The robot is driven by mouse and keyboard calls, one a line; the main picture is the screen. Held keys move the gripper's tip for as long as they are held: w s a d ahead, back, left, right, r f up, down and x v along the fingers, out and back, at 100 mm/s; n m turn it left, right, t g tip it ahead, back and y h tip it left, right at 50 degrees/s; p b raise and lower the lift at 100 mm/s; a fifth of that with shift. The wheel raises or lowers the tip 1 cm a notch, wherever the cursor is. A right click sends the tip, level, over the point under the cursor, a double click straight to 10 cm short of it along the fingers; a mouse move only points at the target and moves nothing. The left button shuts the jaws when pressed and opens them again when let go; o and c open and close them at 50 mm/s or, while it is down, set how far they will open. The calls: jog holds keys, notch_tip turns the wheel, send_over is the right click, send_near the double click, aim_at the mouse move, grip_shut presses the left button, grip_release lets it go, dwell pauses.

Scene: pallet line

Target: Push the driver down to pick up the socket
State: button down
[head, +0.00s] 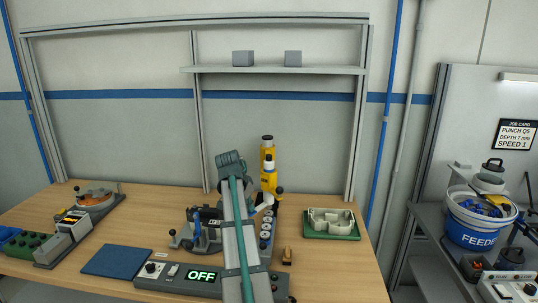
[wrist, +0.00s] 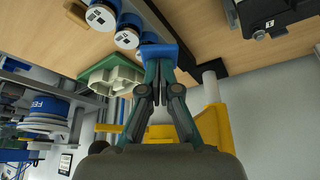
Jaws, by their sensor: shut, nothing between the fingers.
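A yellow upright tool with black and white parts (head: 268,180), which looks like the driver, stands at the middle of the bench behind my arm. A yellow part (wrist: 214,128) and a white cylinder (wrist: 212,86) show right of my gripper in the wrist view. A row of round, pale-topped pieces, likely sockets (head: 265,235), runs along a dark rail. In the wrist view, blue cylinders with white printed faces (wrist: 101,17) are above left of the fingers. My gripper (wrist: 158,68) is shut and empty, its tips by a blue block; contact is unclear. My arm hides the gripper in the head view.
A control box reading OFF (head: 201,276) sits at the front. A green tray with a pale casting (head: 333,235) is to the right, also showing in the wrist view. A clamp fixture (head: 197,232) stands left of my arm. The bench around the blue mat (head: 115,261) is partly clear.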

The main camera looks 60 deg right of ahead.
jog(key=shift+f+b, duration=0.35)
jog(key=shift+f, duration=0.75)
jog(key=shift+a+f, duration=0.1)
jog(key=shift+p, duration=0.45)
jog(key=shift+r+p, duration=2.7)
jog(key=shift+r, duration=1.95)
